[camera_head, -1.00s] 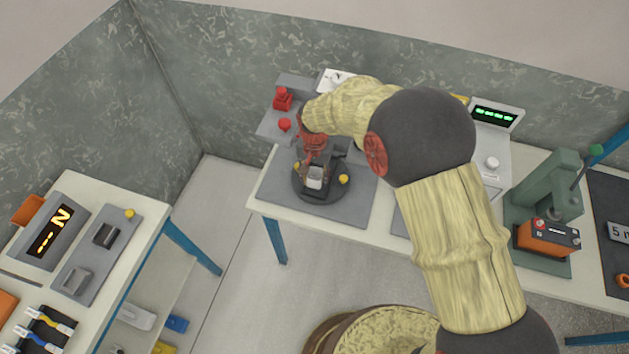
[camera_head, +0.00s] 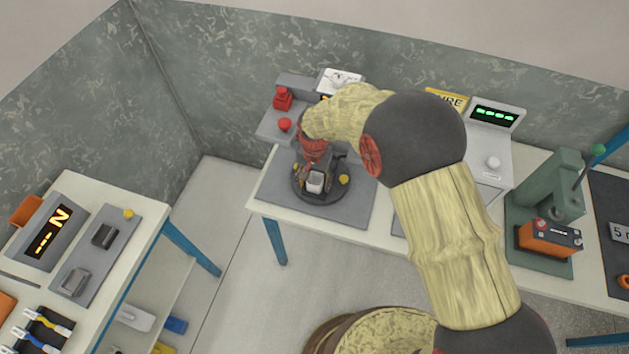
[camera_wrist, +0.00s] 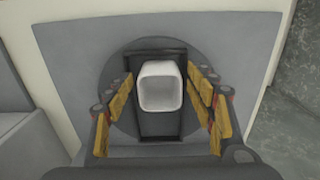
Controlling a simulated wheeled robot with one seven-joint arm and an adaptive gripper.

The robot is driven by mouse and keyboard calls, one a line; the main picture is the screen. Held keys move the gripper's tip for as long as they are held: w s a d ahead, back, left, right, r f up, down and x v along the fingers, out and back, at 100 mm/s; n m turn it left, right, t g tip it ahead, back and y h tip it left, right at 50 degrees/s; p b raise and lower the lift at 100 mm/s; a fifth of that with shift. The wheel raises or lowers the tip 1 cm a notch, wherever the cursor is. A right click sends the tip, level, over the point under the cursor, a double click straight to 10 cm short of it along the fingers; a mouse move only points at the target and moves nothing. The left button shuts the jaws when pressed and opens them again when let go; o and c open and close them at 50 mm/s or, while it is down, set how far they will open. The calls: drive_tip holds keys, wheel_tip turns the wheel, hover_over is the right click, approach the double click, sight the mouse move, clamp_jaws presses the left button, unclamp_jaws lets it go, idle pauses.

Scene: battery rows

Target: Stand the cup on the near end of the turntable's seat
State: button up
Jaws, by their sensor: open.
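The pale cup (camera_head: 315,183) stands upright on the dark seat of the round turntable (camera_head: 320,199), toward its near side in the head view. In the wrist view the cup (camera_wrist: 160,87) shows with its open top over the oblong seat (camera_wrist: 157,125), with dark seat showing beyond and before it. My gripper (camera_head: 314,166) is at the turntable, above and around the cup. In the wrist view its fingers (camera_wrist: 161,82) are open on either side of the cup, with gaps on both sides. My arm hides part of the turntable's far side.
The turntable stands on a grey mat (camera_head: 273,192) on the white table. A green press (camera_head: 550,190) with an orange battery (camera_head: 549,238) stands at the right.

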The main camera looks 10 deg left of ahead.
drive_tip(key=shift+r, duration=0.1)
wheel_tip(320, 180, up, 12)
drive_tip(key=p, duration=0.2)
idle(0.3)
idle(0.5)
